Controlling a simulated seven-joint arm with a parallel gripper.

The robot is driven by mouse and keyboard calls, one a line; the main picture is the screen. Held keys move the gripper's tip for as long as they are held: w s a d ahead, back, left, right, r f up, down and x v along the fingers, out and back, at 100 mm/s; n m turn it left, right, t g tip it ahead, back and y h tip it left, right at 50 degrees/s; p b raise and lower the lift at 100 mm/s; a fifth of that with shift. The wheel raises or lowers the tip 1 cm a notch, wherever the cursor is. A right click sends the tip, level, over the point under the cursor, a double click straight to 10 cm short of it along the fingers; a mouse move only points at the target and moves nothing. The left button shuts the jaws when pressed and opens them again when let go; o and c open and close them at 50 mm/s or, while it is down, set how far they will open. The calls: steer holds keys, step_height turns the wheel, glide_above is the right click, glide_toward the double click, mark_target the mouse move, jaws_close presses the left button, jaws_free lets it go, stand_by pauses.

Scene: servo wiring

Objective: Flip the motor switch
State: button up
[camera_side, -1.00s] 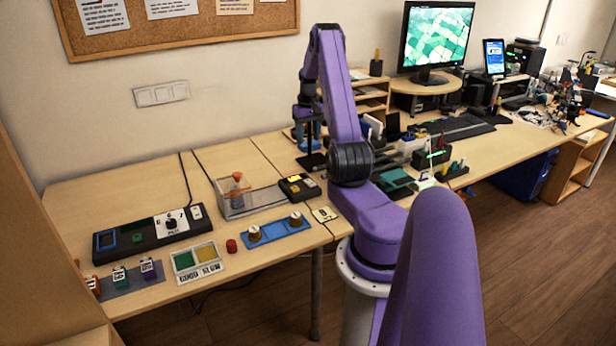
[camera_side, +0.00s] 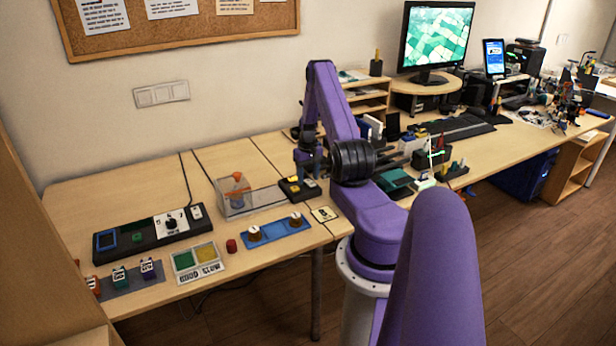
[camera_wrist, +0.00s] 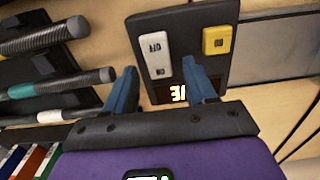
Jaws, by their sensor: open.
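A dark box (camera_side: 298,190) with a yellow button stands at the back of the near table, beside the clear tray. In the wrist view the dark panel (camera_wrist: 185,25) carries a white rocker switch (camera_wrist: 155,54) with dark marks on it, a yellow button (camera_wrist: 217,40) and a small lit display (camera_wrist: 178,93). Which part is the motor switch is not labelled readably. My gripper (camera_side: 309,168) is low over this box in the side view. In the wrist view my gripper (camera_wrist: 158,78) is open and empty, its blue fingers spread below the white rocker. Contact cannot be told.
A clear tray (camera_side: 258,202) with an orange-topped item stands left of the box. A blue board with two knobs (camera_side: 276,231) lies in front. A dark rack with metal rods (camera_wrist: 50,65) is at the wrist view's left. A cream label card (camera_side: 325,214) lies at the table edge.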

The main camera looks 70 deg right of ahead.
steer(key=shift+f, duration=0.25)
jaws_close()
steer(key=shift+a, duration=0.1)
steer(key=shift+s+a+r+t+h, duration=0.1)
steer(key=shift+a+t+h, duration=0.05)
steer(key=shift+t+h, duration=0.55)
